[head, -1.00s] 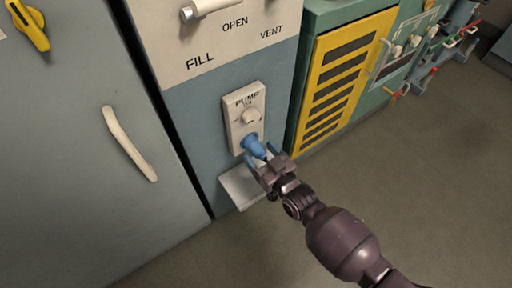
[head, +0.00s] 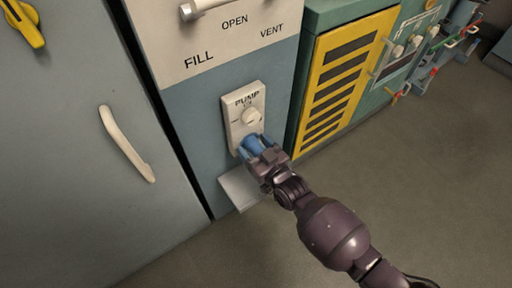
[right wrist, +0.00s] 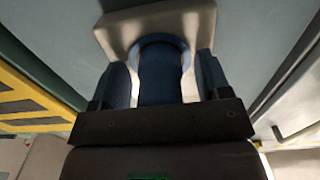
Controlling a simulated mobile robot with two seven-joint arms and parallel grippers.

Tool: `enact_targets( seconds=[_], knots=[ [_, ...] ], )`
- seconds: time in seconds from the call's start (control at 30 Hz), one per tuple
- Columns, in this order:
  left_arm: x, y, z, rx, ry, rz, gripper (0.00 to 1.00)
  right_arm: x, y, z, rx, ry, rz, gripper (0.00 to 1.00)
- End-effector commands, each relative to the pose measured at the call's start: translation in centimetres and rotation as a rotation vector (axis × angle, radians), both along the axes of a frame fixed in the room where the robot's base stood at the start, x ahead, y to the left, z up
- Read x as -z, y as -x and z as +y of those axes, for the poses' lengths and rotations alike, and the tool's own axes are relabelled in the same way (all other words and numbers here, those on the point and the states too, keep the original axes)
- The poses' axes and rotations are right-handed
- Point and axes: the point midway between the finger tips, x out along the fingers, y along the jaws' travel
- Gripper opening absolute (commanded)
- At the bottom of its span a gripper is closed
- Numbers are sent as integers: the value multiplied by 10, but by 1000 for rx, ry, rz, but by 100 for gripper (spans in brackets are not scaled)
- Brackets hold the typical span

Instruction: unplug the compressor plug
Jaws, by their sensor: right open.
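The blue compressor plug (head: 247,146) sits in the lower part of the white pump panel (head: 236,124), below a round knob (head: 250,116). My right gripper (head: 257,144) is at the plug and partly hides it in the head view. In the right wrist view the plug (right wrist: 160,75) stands between the two blue fingers of my right gripper (right wrist: 160,80), with a narrow gap on each side. The gripper is open around the plug. The plug's far end meets the pale panel (right wrist: 118,28). My left gripper is not in view.
A small pale shelf (head: 238,190) juts out below the panel. A grey door with a cream handle (head: 127,143) is at left. A green cabinet with a yellow slatted grille (head: 340,75) stands at right. The floor (head: 420,190) at right is clear.

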Motion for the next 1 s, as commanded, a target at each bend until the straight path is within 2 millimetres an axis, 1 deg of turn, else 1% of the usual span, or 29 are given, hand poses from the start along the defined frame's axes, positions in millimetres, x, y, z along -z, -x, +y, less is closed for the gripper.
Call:
enact_targets(
  seconds=[0.4,1.0],
  knots=[
    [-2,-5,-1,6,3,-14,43,0,0,0,0,-1,-1,70],
    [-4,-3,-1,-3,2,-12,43,0,0,0,0,0,0,70]
  ],
)
